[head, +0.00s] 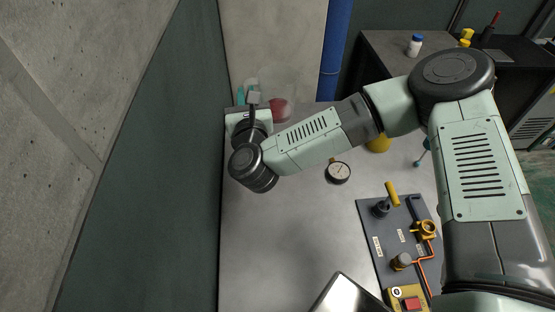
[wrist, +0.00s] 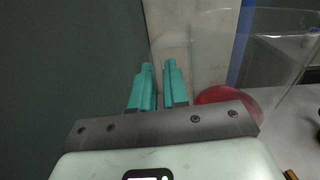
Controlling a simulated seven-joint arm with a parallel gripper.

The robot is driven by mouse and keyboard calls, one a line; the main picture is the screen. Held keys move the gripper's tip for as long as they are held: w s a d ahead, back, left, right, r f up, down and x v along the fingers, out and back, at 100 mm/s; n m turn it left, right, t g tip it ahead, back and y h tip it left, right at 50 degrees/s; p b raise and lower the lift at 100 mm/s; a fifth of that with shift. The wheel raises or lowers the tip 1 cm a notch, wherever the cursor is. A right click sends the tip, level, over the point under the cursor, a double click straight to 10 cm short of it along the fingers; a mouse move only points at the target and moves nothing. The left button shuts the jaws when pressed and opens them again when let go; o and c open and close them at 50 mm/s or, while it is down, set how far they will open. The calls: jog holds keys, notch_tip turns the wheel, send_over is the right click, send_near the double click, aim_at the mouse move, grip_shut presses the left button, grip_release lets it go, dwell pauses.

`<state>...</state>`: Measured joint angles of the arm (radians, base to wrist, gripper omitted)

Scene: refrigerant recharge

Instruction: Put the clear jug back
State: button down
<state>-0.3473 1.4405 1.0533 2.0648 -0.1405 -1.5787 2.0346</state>
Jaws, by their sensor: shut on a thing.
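My gripper (wrist: 160,75) is at the far left end of the grey table in the head view (head: 246,94), with its two teal fingers close together. It is shut on the clear jug (wrist: 275,50), whose see-through wall fills the upper right of the wrist view. The part of the jug between the fingers is hard to make out. In the head view the jug (head: 252,84) is only a faint pale shape beside the fingers. I cannot tell whether its base touches the table.
A red round thing (head: 281,109) is right of my gripper. A pressure gauge (head: 338,172) lies mid-table, and a yellow thing (head: 379,144) is partly behind my arm. A valve panel (head: 383,237) is at right. A dark wall (head: 150,180) borders the left. The table's left front is clear.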

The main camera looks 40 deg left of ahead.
notch_tip(320, 180, down, 18)
jog(key=shift+f, duration=0.1)
dwell(0.5)
jog(key=shift+f, duration=0.1)
jog(key=c, duration=1.1)
grip_release()
jog(key=v, duration=1.2)
jog(key=shift+o, duration=0.3)
